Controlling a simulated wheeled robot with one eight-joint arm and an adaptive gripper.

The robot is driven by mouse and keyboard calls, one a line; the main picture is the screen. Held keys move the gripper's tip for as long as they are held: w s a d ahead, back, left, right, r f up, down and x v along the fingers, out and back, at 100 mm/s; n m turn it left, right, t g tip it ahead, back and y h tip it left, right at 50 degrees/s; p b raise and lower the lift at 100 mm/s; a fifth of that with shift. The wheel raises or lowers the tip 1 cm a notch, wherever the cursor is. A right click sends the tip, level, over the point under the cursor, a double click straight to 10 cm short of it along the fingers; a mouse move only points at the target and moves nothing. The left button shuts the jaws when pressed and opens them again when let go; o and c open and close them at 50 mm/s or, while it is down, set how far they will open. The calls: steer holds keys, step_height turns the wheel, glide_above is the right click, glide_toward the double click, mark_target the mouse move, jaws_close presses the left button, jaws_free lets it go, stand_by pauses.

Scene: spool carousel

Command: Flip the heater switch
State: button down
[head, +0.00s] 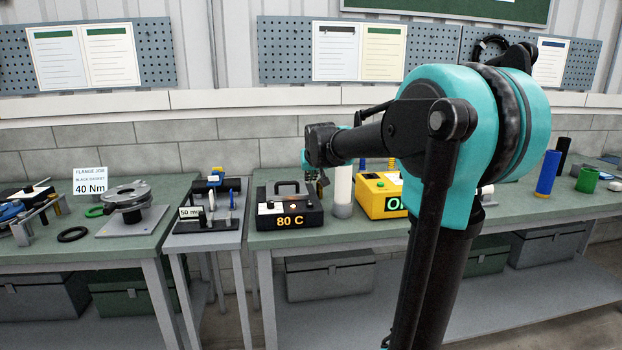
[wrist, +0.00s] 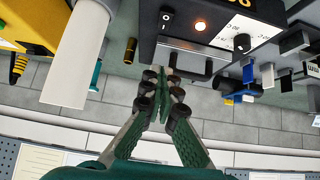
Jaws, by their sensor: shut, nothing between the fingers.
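The heater is a black box (head: 262,218) with a yellow "80 C" readout, standing on the grey-green bench. A black handle (wrist: 183,47) runs along the box's far side. My gripper (head: 322,185) is near the heater's right end in the head view. In the wrist view my gripper (wrist: 160,76) is shut and empty, its tips apart from the switch in the picture. I cannot tell their height above the box.
A white cylinder (head: 343,183) stands just right of the heater, beside a yellow box (head: 372,201) with a green-lettered display. A small brass piece (wrist: 130,50) stands between cylinder and heater. A side table (head: 203,238) with a "50" labelled device is at left. The block wall is behind.

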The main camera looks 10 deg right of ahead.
glide_above(309, 202)
step_height(309, 202, down, 4)
steer(key=shift+s+f, duration=0.1)
steer(key=shift+f, duration=0.1)
step_height(309, 202, down, 3)
steer(key=shift+f, duration=0.6)
steer(key=shift+w+f+g, duration=0.2)
steer(key=shift+f+g, duration=0.1)
steer(key=shift+g, duration=0.2)
steer(key=shift+s, duration=0.25)
steer(key=shift+s, duration=0.8)
